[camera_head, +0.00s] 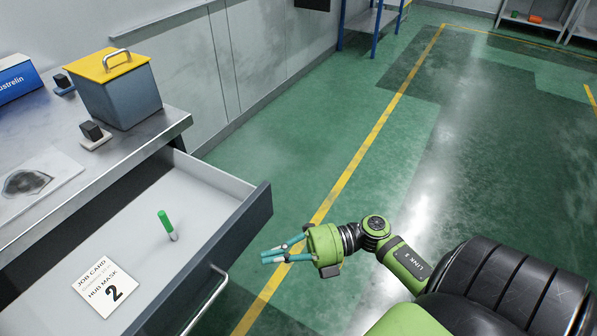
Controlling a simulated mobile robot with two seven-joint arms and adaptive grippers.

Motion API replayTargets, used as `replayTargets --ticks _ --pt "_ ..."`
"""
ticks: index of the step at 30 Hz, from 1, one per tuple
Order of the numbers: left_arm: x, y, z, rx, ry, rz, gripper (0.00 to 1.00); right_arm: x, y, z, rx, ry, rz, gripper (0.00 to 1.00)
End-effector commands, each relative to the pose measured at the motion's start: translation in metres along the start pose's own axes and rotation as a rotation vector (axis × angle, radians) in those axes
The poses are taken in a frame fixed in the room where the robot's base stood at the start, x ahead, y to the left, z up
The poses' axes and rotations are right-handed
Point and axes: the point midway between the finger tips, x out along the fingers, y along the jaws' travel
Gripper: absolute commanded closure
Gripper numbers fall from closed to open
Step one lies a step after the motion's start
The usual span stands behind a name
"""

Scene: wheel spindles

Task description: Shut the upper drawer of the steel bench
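The steel bench (160,117) fills the left side of the head view. Its upper drawer (193,193) is pulled well out, with a dark grey front (232,235) and a silver bar handle (207,303). Inside lie a white job card (109,287) marked 2 and a green and white marker-like stick (167,225). My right gripper (268,255) is just to the right of the drawer front, its teal fingers pointing left with a gap between them. It looks empty and apart from the handle. My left gripper is not in view.
Green floor right of the drawer is clear. Blue-legged shelving (376,25) stands far back.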

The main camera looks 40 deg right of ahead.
Motion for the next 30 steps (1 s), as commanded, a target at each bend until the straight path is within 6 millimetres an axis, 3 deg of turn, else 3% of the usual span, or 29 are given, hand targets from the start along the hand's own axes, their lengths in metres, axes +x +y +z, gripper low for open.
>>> replayTargets --ticks 2,9,30 --pt "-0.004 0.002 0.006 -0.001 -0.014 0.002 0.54 0.015 0.003 0.002 -0.002 -0.001 0.005 1.00" --pt "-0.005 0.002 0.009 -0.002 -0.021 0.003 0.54 0.035 0.001 0.025 0.001 -0.001 0.003 1.00" --pt "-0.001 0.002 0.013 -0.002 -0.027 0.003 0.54 0.044 -0.001 0.034 0.000 0.000 0.001 1.00"
